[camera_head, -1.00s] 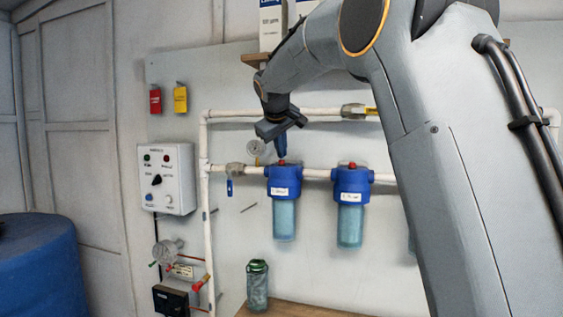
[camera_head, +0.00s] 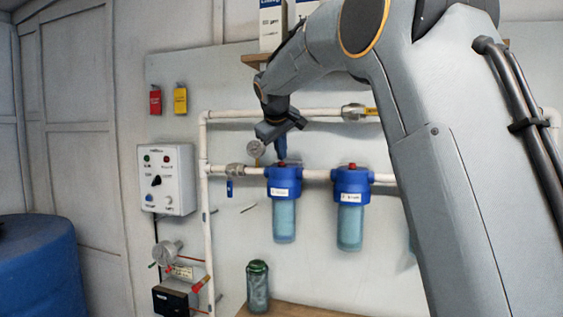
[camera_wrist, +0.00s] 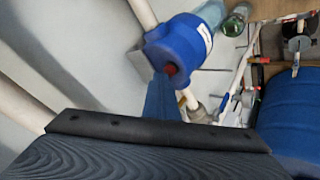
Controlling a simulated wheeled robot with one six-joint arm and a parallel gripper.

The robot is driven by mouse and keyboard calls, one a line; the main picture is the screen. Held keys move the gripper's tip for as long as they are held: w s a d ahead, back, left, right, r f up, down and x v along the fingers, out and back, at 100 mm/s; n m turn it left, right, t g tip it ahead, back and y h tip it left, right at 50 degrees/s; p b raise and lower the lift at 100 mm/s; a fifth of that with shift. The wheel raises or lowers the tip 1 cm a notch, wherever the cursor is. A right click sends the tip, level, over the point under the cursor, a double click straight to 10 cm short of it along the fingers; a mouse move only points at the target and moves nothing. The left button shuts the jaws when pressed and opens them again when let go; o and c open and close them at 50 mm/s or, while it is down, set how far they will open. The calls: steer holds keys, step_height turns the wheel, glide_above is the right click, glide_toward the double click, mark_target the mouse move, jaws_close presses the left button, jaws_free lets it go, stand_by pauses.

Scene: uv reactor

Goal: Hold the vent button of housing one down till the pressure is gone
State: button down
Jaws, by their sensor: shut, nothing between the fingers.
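Housing one (camera_head: 284,182), the left filter housing, has a blue cap and a clear bluish bowl and hangs from the white pipe. Its small red vent button (camera_head: 281,164) is on top of the cap. My gripper (camera_head: 281,157) points down over it, with its blue fingers shut and empty and the tips right at the button. In the wrist view the fingers (camera_wrist: 160,84) end beside the red button (camera_wrist: 171,69) on the blue cap (camera_wrist: 176,47). I cannot tell whether the tips touch or press the button. The round gauge (camera_head: 255,148) left of the fingers is too small to read.
A second housing (camera_head: 351,182) with a red button hangs close on the right. The white pipe (camera_head: 330,113) runs above. A control box (camera_head: 167,180) is on the wall at left, and a green bottle (camera_head: 257,286) stands below. A blue drum (camera_head: 40,265) is at far left.

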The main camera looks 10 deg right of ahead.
stand_by(0.3)
steer(key=shift+r+p, duration=0.85)
step_height(320, 180, up, 5)
steer(key=p, duration=0.4)
